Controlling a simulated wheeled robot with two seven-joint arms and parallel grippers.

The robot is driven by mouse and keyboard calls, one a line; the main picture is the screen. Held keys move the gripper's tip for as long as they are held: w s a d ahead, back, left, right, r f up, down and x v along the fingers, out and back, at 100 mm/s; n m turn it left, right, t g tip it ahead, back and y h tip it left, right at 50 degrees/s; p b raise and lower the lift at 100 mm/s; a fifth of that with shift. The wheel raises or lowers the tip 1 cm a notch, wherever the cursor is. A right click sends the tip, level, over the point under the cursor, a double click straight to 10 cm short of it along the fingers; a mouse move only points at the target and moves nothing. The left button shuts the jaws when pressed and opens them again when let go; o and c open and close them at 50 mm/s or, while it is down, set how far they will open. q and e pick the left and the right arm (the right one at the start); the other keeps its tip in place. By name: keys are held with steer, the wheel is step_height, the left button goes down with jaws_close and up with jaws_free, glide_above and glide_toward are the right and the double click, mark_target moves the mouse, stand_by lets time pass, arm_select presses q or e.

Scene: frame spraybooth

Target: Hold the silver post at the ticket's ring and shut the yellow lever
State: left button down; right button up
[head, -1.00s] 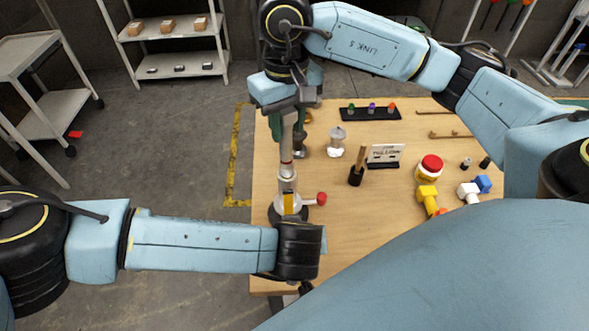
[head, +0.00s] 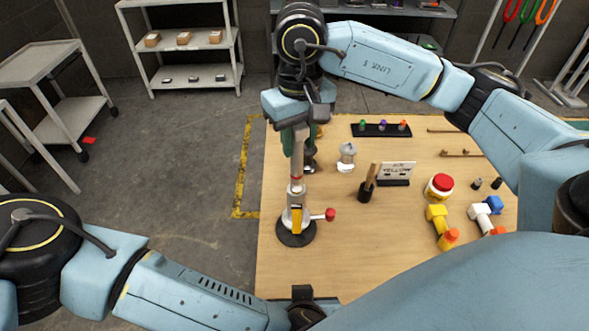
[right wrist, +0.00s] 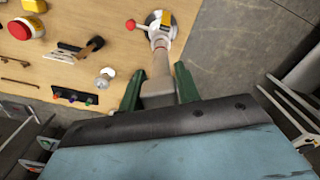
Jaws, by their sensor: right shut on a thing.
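The silver post (head: 297,196) stands upright on a round black base (head: 296,236) near the table's left edge. Bands ring it, including a dark red one. The yellow lever (head: 296,220) lies along the post's lower part; it also shows in the right wrist view (right wrist: 167,19). A red knob (head: 330,214) sticks out to the right beside it. My right gripper (head: 297,155) is shut on the post's upper part, its green fingers on either side (right wrist: 158,88). The ticket (head: 397,171) stands on a black foot; its small lettering is only partly legible. My left gripper's fingers are out of view.
A black holder with a wooden handle (head: 369,184), a silver-and-white cup (head: 347,157), a red-topped round button (head: 441,185) and yellow and blue fittings (head: 437,216) stand to the right. The table's front middle is clear. A shelf (head: 190,82) stands behind.

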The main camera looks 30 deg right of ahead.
steer(key=o, duration=1.2)
steer(key=shift+o, duration=0.2)
steer(key=shift+r, duration=0.1)
step_height(320, 180, up, 12)
steer(key=shift+f, duration=0.1)
